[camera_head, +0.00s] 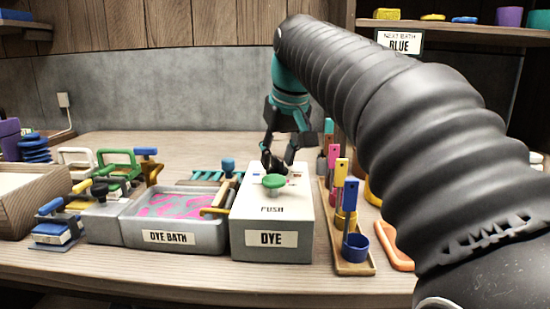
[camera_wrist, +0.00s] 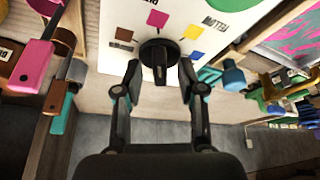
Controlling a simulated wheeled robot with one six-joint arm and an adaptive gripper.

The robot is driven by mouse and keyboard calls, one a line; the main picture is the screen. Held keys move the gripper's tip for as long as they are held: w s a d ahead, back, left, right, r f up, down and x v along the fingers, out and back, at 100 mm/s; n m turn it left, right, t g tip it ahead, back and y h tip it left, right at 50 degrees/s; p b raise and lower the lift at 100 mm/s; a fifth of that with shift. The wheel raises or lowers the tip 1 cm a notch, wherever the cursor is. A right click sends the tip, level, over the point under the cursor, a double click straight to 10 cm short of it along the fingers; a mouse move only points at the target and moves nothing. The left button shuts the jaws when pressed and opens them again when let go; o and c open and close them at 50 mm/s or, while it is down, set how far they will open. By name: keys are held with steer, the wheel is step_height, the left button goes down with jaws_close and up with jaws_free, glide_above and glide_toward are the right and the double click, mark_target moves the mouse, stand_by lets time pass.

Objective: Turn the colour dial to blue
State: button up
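The colour dial is a round black knob with a raised bar (camera_wrist: 159,54), on top of the white dye box (camera_head: 272,222). Pink (camera_wrist: 157,18), yellow-orange (camera_wrist: 193,32), blue (camera_wrist: 197,57) and brown (camera_wrist: 124,35) patches surround it in the wrist view. Lettering beside the patches seems to read YELLOW. I cannot tell which patch the bar points to. My gripper (camera_wrist: 160,74) is open, with one finger on each side of the dial; whether they touch it is unclear. In the head view my gripper (camera_head: 277,163) is at the box's back, partly hiding the dial.
A green push button (camera_head: 274,181) sits on the box in front of the dial. A dye bath (camera_head: 170,238) stands left. A sign (camera_head: 399,42) reads NEXT BATH BLUE.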

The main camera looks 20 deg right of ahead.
jaws_close()
steer(key=shift+m, duration=0.3)
steer(key=m+p, duration=0.1)
steer(key=m+h+p, duration=0.1)
steer(key=shift+a+r+m, duration=0.1)
steer(key=shift+a+m, duration=0.1)
steer(key=shift+m, duration=0.2)
steer(key=m+h+p, duration=0.1)
steer(key=m, duration=0.2)
steer(key=shift+m+h, duration=0.3)
steer(key=shift+h, duration=0.1)
steer(key=m, duration=0.2)
steer(key=m+g+h, duration=0.1)
steer(key=m, duration=0.1)
steer(key=m+g, duration=0.1)
steer(key=m, duration=0.1)
steer(key=shift+w+a+h+p, duration=0.2)
steer(key=shift+w+h+p, duration=0.05)
steer(key=shift+h+p, duration=0.15)
steer(key=m+g, duration=0.1)
steer(key=m, duration=0.2)
steer(key=m+g, duration=0.1)
steer(key=m, duration=0.2)
steer(key=shift+w+m+g, duration=0.15)
steer(key=shift+m+g, duration=0.15)
steer(key=shift+m, duration=0.1)
